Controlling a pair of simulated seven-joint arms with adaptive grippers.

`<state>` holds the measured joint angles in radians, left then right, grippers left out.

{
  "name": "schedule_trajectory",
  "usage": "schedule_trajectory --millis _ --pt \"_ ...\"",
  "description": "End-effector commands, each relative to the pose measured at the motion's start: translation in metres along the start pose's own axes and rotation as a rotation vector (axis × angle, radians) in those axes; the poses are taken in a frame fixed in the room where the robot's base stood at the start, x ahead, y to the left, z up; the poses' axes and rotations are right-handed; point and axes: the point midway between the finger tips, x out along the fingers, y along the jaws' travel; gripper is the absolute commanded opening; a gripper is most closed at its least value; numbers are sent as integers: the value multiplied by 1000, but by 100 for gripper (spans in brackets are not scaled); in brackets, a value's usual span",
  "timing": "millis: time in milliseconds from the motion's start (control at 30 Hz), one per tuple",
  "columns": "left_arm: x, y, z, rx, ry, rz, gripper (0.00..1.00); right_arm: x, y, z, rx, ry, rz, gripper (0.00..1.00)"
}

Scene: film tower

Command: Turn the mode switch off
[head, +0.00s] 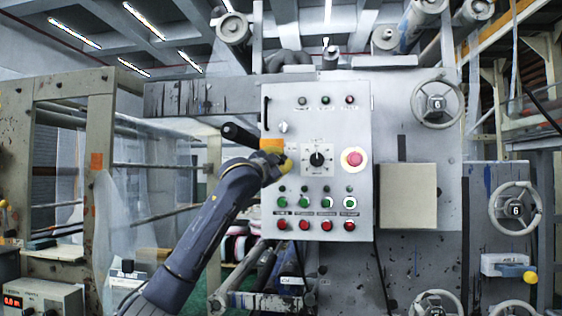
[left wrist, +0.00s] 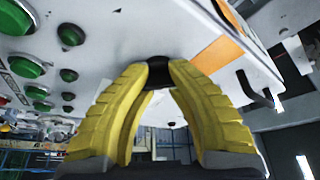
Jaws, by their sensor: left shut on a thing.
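The grey control panel (head: 345,120) stands upright in the middle of the head view. My left gripper (head: 282,160) is at the panel's left side, its yellow fingers partly hidden by my own wrist. In the left wrist view the fingers (left wrist: 158,80) are shut on a black knob (left wrist: 158,70) at the panel face. This knob is hidden behind the gripper in the head view; I cannot read its label or its turn position. A larger black dial (head: 316,159) on a pale square plate sits just right of the gripper, untouched. My right gripper is not in view.
A red emergency button (head: 354,158) is right of the dial. Green buttons (head: 327,203) and red buttons (head: 327,225) line the lower panel. A black door handle (left wrist: 256,90) and orange sticker (left wrist: 217,54) are near the fingers. Handwheels (head: 437,104) stand at the right.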

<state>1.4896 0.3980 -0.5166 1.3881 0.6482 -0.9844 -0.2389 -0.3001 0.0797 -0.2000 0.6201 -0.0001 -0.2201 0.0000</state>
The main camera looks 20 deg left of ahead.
Motion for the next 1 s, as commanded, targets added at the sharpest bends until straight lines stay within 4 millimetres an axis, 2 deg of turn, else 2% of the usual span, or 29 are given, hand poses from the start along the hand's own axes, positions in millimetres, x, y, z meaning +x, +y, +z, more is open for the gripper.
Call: schedule_trajectory --millis 300,833,867,1000 --pt "0 0 2 -90 -3 -37 0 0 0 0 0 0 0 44" --pt "0 0 2 -104 -3 -44 0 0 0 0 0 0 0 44" --pt "0 0 2 -104 -3 -44 20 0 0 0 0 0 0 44" --pt "0 0 2 -105 -3 -44 36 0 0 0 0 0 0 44"
